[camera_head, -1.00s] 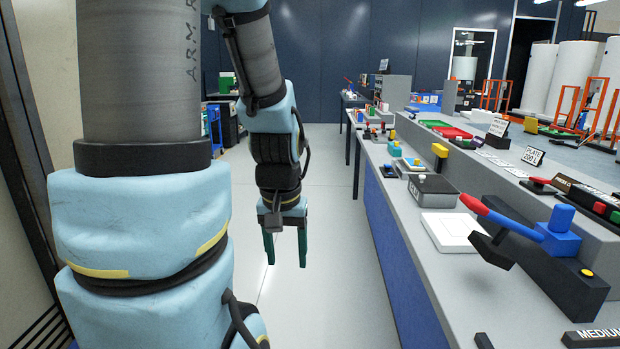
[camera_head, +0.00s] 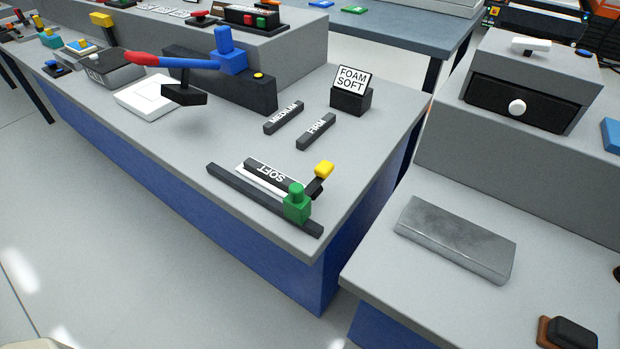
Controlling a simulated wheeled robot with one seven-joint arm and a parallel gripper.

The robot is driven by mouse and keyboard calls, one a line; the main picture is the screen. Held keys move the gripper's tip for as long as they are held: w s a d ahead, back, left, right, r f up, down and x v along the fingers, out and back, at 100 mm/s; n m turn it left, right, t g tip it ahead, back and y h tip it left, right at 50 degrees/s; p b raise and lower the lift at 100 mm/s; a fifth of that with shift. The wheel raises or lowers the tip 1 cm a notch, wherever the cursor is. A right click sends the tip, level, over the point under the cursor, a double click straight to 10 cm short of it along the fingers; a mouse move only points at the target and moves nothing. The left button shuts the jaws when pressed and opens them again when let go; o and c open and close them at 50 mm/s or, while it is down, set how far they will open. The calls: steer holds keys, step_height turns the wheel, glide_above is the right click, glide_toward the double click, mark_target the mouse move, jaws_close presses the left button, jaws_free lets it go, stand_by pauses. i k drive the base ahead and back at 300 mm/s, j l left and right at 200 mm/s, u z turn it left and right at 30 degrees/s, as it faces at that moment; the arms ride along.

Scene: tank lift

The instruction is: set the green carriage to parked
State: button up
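The green carriage (camera_head: 297,204) is a green block with a rounded knob on top. It sits near the right end of a dark rail (camera_head: 240,186) on the grey bench, by the bench's front corner. No mark reading parked is legible. A dark bar labelled SOFT (camera_head: 272,173) lies on a white plate just behind the rail. A yellow-tipped dark lever (camera_head: 323,169) stands close behind the carriage. My gripper is out of view.
Bars labelled MEDIUM (camera_head: 284,117) and FIRM (camera_head: 316,131) lie behind, near a FOAM SOFT sign (camera_head: 352,82). A red-and-blue lever (camera_head: 185,62) overhangs a white pad (camera_head: 146,97). A second bench with a grey slab (camera_head: 455,240) stands right across a gap. Floor is clear at left.

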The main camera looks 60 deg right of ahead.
mark_target(297, 205)
steer(key=j+z, duration=0.15)
steer(key=z, duration=0.2)
steer(key=k+j+z, duration=0.1)
steer(key=z, duration=0.25)
steer(key=j+z, duration=0.2)
steer(key=z, duration=0.2)
steer(key=k, duration=0.05)
